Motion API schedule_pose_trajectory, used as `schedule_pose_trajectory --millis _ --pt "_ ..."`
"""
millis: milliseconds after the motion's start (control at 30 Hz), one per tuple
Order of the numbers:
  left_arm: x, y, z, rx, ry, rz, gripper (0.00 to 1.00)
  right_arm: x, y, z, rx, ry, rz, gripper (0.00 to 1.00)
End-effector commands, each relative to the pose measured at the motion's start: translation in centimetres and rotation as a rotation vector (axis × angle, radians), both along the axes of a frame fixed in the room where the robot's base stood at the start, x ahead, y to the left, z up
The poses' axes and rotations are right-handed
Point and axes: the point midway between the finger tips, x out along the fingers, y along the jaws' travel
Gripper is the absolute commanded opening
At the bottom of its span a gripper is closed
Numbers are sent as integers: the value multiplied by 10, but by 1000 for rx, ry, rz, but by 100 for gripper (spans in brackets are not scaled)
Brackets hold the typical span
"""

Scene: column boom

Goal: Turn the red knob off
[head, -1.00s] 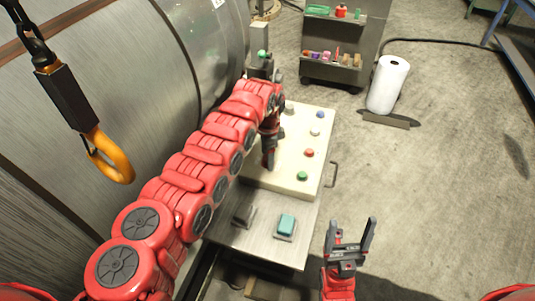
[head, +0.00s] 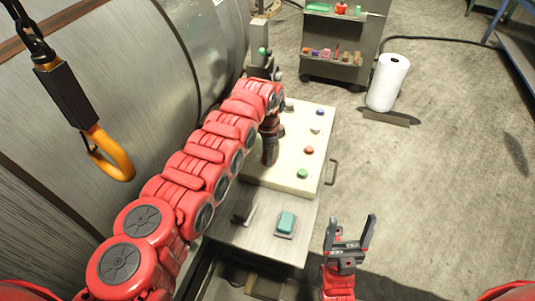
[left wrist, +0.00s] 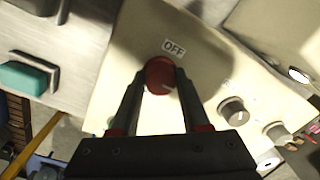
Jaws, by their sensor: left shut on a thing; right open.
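The red knob (left wrist: 159,75) sits on the cream panel (left wrist: 205,60) in the left wrist view, just below a label (left wrist: 174,48) reading OFF. A small pale mark shows near its lower edge. My left gripper (left wrist: 160,84) is shut on the knob, with one dark finger on each side. In the head view my left gripper (head: 268,158) is over the left part of the panel, and the knob is hidden behind it. My right gripper (head: 349,236) is open and empty, to the right of the bench's front end.
The panel also carries red (head: 309,150), green (head: 302,173) and blue (head: 319,112) buttons. A teal switch (head: 286,223) is nearer me. Grey knobs (left wrist: 232,112) sit beside the red one. An orange hook (head: 110,160) hangs at left. Floor at right is open.

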Motion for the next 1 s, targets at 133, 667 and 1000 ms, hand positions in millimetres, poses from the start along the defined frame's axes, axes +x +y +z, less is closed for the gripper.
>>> schedule_pose_trajectory --millis 133,667,1000 --pt "0 0 -1 1 -1 37 0 0 0 -5 0 0 0 76" --pt "0 0 -5 0 -2 450 0 0 0 -46 0 0 0 76" --pt "0 -1 -4 -1 -2 773 0 0 0 -78 0 0 0 76"
